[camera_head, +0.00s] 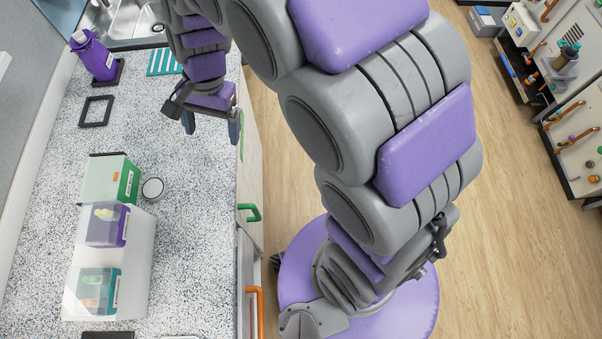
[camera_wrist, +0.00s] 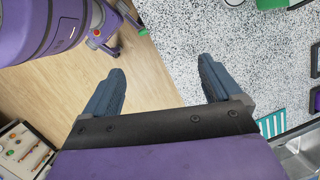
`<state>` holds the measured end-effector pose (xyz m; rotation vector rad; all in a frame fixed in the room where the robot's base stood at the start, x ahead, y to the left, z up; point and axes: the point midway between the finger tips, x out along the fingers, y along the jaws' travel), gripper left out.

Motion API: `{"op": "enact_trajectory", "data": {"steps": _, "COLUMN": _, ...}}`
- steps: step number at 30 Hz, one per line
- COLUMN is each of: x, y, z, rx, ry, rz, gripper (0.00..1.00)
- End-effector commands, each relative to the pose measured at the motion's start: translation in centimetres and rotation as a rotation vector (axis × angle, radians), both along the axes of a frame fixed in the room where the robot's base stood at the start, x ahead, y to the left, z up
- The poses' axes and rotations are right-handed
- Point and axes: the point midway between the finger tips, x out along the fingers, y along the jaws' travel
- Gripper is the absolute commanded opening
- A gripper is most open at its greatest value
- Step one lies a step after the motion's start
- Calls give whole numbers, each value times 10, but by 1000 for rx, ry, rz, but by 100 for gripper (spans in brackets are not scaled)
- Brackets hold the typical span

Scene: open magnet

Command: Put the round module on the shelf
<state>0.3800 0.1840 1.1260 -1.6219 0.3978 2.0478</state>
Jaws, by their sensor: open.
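A small round grey-white disc (camera_head: 153,188), which looks like the round module, lies on the speckled counter beside a green-and-white box (camera_head: 112,180). In the wrist view part of the disc (camera_wrist: 234,2) shows at the top edge. My gripper (camera_head: 211,125) is open and empty over the counter's edge, above and to the right of the disc in the head view. The wrist view shows its two blue-grey fingers (camera_wrist: 161,68) spread apart with nothing between them. A white stand (camera_head: 137,262) holds clear-lidded boxes; I cannot tell whether it is the shelf.
A purple bottle (camera_head: 95,57), a black square frame (camera_head: 96,111), a teal ribbed mat (camera_head: 164,62) and a sink (camera_head: 130,22) occupy the counter's far end. Green (camera_head: 250,212) and orange handles mark the counter front. Wooden floor (camera_head: 510,220) is open to the right.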

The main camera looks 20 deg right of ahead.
Motion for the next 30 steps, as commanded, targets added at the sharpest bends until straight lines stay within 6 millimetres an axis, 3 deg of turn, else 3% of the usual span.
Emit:
{"op": "enact_trajectory", "data": {"steps": 1, "x": -12, "y": -18, "z": 8, "rx": -6, "ry": -14, "rz": 29, "gripper": 92}}
{"op": "enact_trajectory", "data": {"steps": 6, "x": -56, "y": -72, "z": 24, "rx": -33, "ry": -47, "rz": 165, "gripper": 92}}
{"op": "enact_trajectory", "data": {"steps": 15, "x": -148, "y": -149, "z": 32, "rx": -76, "ry": -75, "rz": 408, "gripper": 92}}
{"op": "enact_trajectory", "data": {"steps": 22, "x": -198, "y": -177, "z": 28, "rx": -96, "ry": -72, "rz": 541, "gripper": 92}}
{"op": "enact_trajectory", "data": {"steps": 25, "x": -206, "y": -182, "z": 26, "rx": -100, "ry": -70, "rz": 566, "gripper": 97}}
{"op": "enact_trajectory", "data": {"steps": 30, "x": -209, "y": -184, "z": 26, "rx": -101, "ry": -69, "rz": 575, "gripper": 97}}
